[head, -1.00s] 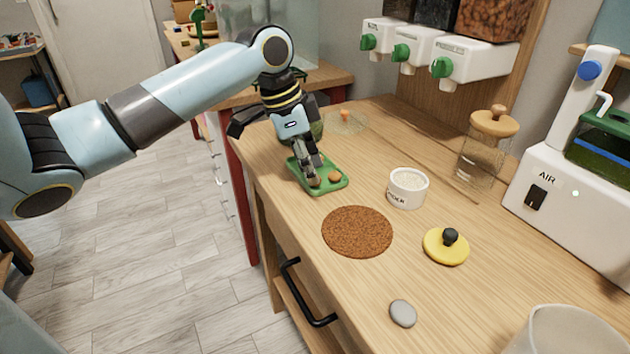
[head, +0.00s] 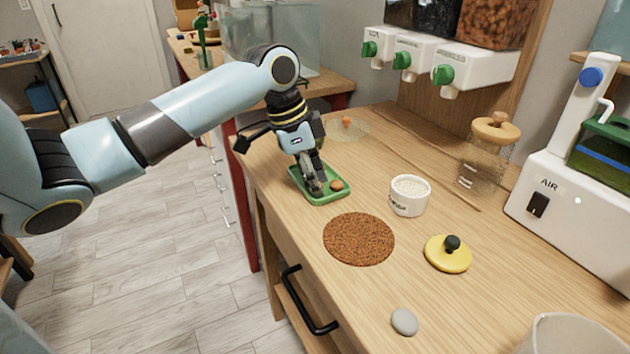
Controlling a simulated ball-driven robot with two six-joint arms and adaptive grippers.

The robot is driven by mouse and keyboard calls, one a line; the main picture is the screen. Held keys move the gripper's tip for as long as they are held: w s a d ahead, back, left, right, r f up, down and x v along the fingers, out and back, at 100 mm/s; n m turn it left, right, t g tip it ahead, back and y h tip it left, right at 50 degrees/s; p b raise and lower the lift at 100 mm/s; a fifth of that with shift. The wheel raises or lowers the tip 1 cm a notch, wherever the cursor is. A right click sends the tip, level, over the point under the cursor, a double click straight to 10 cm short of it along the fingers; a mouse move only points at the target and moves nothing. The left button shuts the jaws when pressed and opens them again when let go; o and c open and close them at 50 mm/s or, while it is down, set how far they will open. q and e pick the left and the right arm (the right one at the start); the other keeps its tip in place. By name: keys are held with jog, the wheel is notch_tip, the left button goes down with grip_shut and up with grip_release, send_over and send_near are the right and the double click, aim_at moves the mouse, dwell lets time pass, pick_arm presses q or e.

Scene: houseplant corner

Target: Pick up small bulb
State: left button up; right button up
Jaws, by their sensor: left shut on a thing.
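A small green tray (head: 338,194) lies on the wooden counter. One small brown bulb (head: 337,185) shows in the tray, just right of my left gripper's fingers. My left gripper (head: 316,187) points down into the tray. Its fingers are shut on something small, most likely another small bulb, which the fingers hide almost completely. My right gripper does not show.
A round brown cork mat (head: 358,239), a white labelled cup (head: 409,196), a yellow lid with a black knob (head: 448,253) and a grey stone (head: 404,321) lie nearby. A glass jar (head: 485,155) and an AIR machine (head: 560,200) stand right.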

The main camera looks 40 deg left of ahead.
pick_arm(q)
jog(key=shift+r, duration=0.4)
notch_tip(320, 180, up, 3)
jog(key=shift+f, duration=0.15)
jog(key=shift+c, duration=0.2)
jog(key=s+d+r, duration=0.4)
jog(key=d+r, duration=0.3)
jog(key=d, duration=0.3)
jog(key=shift+s+d+r+p, duration=0.2)
jog(key=shift+s+d+p, duration=0.1)
jog(key=shift+p, duration=0.05)
jog(key=shift+o, duration=0.5)
